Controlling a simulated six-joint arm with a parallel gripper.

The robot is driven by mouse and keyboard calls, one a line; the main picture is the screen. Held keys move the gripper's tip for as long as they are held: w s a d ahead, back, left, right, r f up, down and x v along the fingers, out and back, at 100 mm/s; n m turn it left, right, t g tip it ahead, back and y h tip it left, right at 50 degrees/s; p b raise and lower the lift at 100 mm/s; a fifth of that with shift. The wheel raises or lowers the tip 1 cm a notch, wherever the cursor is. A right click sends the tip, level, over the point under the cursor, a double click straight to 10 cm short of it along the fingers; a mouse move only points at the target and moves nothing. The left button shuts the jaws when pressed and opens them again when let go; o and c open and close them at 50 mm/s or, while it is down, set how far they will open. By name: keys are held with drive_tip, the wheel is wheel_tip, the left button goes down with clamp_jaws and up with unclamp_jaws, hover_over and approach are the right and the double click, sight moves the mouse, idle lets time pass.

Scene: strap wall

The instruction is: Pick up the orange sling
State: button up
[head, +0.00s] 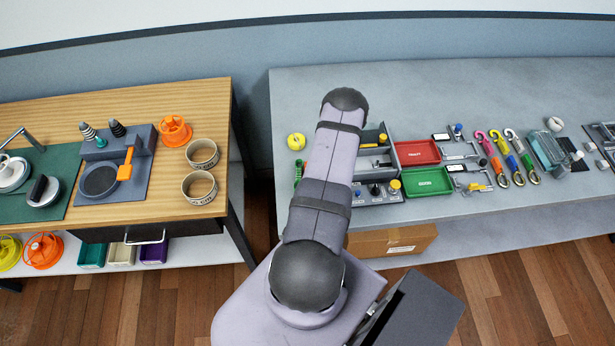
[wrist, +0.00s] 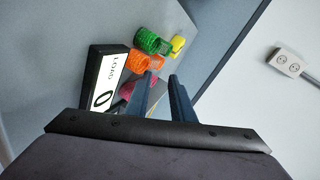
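The orange sling (wrist: 132,60) shows in the wrist view as a small coiled roll on the grey bench top, just beyond and left of the fingertips. In the head view my arm hides the orange sling and the gripper.
A black-framed load display (wrist: 105,82) stands close left of the slings. A yellow roll (wrist: 179,44) lies beyond the green one and also shows in the head view (head: 296,141). A grey divided box (head: 378,142) and red and green trays (head: 428,181) stand right of my arm.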

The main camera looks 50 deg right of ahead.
drive_tip(key=m, duration=0.6)
drive_tip(key=shift+s+d+r+p, duration=0.2)
drive_tip(key=shift+s+r+p, duration=0.05)
drive_tip(key=shift+p, duration=0.05)
drive_tip(key=m, duration=0.3)
drive_tip(key=shift+s+d+r+h, duration=0.1)
drive_tip(key=shift+h, duration=0.2)
drive_tip(key=m, duration=0.4)
drive_tip(key=a+m, duration=0.1)
drive_tip(key=m, duration=0.2)
drive_tip(key=shift+a+f+p, duration=0.2)
drive_tip(key=shift+f+p, duration=0.1)
drive_tip(key=m, duration=0.1)
drive_tip(key=a+m, duration=0.1)
drive_tip(key=m, duration=0.1)
drive_tip(key=a+m+y, duration=0.1)
drive_tip(key=m, duration=0.1)
drive_tip(key=shift+a+f, duration=0.1)
drive_tip(key=shift+f, duration=0.2)
